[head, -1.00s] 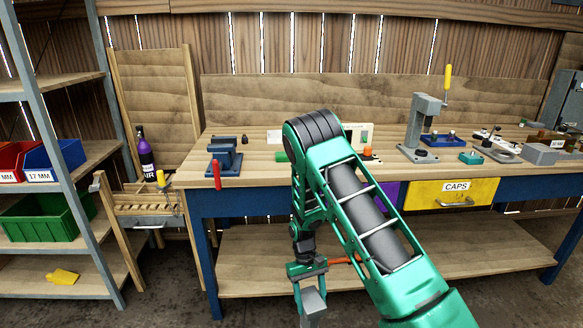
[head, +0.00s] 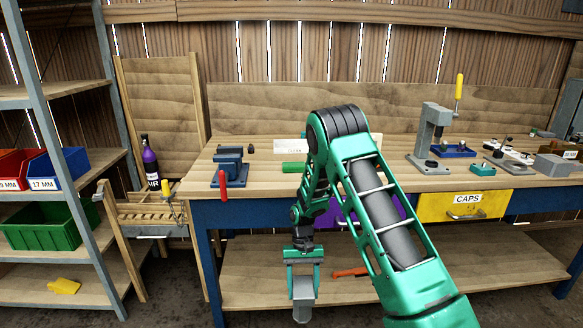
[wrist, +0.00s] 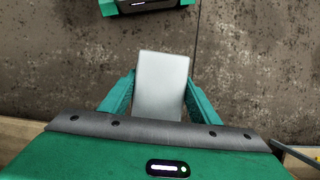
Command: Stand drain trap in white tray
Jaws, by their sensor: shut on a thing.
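My gripper (head: 303,262) hangs low in front of the workbench and points down. It is shut on the drain trap (head: 302,287), a light grey blocky piece with a rounded lower end. In the wrist view the drain trap (wrist: 162,85) sits between the two teal fingers, above the brown floor. I cannot clearly make out the white tray. A pale, flat-sided thing (head: 289,146) stands on the bench left of my arm, and whitish pieces (head: 508,154) lie at the right. My arm hides part of the bench.
The wooden workbench (head: 265,172) holds a blue vise (head: 229,168), a green cylinder (head: 293,167), a grey press (head: 431,138) and a blue tray (head: 453,151). A yellow CAPS drawer (head: 466,204) is below. An orange-red tool (head: 350,272) lies on the lower shelf. Shelving with bins stands left.

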